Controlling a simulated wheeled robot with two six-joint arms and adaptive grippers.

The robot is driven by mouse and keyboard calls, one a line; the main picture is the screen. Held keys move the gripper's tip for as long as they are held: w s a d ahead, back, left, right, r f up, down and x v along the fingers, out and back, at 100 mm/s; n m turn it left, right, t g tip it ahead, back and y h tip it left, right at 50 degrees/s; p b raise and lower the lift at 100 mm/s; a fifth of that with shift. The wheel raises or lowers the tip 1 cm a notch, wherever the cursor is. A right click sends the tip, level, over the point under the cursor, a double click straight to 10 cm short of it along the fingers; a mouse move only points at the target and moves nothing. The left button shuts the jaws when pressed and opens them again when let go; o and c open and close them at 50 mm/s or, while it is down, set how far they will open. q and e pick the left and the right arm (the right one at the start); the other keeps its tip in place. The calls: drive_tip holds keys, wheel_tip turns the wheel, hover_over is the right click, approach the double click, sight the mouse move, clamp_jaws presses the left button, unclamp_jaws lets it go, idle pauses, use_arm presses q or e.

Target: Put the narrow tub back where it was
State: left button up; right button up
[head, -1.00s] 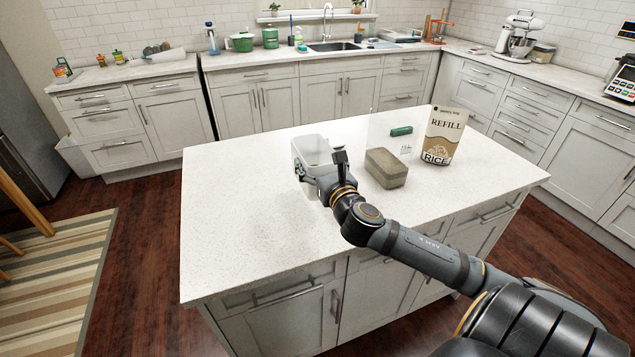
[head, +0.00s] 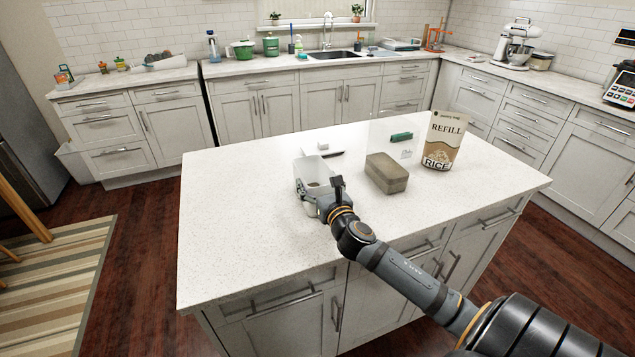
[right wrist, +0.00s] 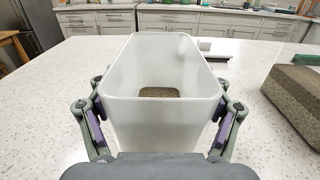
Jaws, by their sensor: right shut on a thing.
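The narrow tub (head: 307,170) is white, tall-walled and open at the top, near the middle of the island. My right gripper (head: 318,198) is shut on it from the near side. In the right wrist view the tub (right wrist: 150,125) sits upright between the two fingers (right wrist: 160,108), one pressed to each side wall. A small patch of brown contents (right wrist: 158,92) shows at its bottom. The tub's underside is hidden, so I cannot tell whether it touches the counter. My left gripper is not in view.
On the island (head: 240,230), a grey-brown block (head: 387,174) lies right of the tub, with a rice refill bag (head: 443,142) behind it. A clear see-through thing with a green piece (head: 401,137) stands there too. A small white item (head: 322,146) lies behind the tub. The left side is clear.

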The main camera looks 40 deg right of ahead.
drive_tip(key=o, duration=1.4)
drive_tip(key=shift+c, duration=0.2)
drive_tip(key=shift+r, duration=0.1)
drive_tip(key=p+v, duration=0.2)
drive_tip(key=v, duration=1)
drive_tip(key=shift+p, duration=0.35)
